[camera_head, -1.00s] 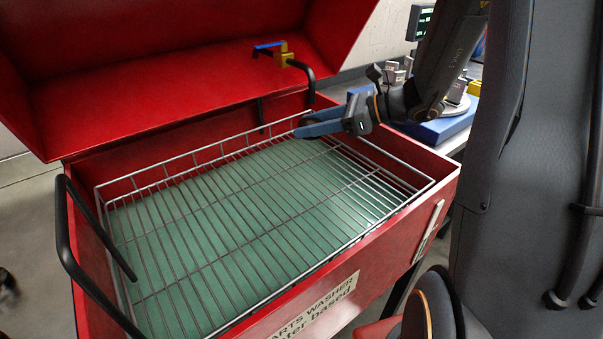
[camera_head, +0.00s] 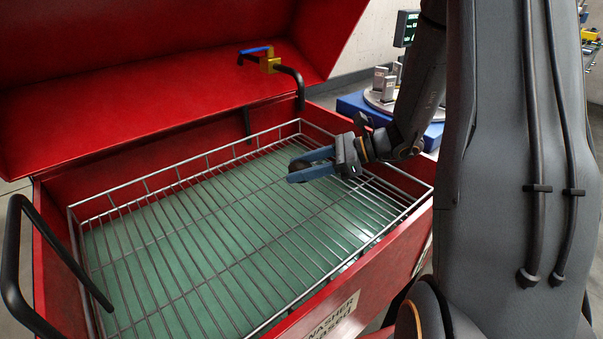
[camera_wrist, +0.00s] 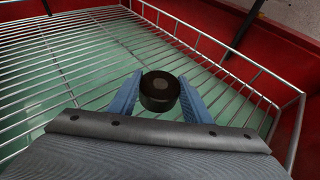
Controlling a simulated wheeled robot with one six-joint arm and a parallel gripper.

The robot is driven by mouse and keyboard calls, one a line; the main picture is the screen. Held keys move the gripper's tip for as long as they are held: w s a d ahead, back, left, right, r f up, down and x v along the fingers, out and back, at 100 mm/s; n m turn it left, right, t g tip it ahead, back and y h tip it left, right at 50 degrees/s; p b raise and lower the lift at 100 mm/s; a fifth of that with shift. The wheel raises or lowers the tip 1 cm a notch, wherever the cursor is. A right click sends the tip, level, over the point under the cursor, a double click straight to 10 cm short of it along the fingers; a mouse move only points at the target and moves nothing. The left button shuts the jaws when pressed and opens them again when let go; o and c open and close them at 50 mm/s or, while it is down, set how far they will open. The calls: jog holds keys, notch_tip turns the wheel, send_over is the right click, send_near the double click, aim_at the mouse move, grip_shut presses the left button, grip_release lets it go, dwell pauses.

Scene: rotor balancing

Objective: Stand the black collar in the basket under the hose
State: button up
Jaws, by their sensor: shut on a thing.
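The black collar (camera_wrist: 159,91) is a short dark cylinder with a grey centre, between the two blue fingers of my gripper (camera_wrist: 157,97) in the wrist view. In the head view the collar (camera_head: 298,165) is a small dark patch, mostly hidden by the blue fingers. My gripper (camera_head: 307,166) is shut on it over the right back part of the wire basket (camera_head: 175,172). The collar's height above the wires is hard to tell. A black hose (camera_head: 297,83) bends down from a yellow valve with a blue lever, behind and left of my gripper.
The basket sits inside a red parts washer (camera_head: 398,238) with its lid (camera_head: 150,110) raised. A black bent tube (camera_head: 60,252) reaches over the left side. The basket floor looks empty. A blue machine base (camera_head: 355,103) stands beyond the right wall.

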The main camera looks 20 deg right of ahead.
jog(key=shift+f, duration=0.75)
jog(key=shift+f, duration=0.2)
jog(key=o, duration=1.6)
jog(key=shift+d+r, duration=0.1)
jog(key=shift+r, duration=0.15)
jog(key=v, duration=0.7)
jog(key=shift+s+d+r, duration=0.1)
jog(key=shift+s+d, duration=0.05)
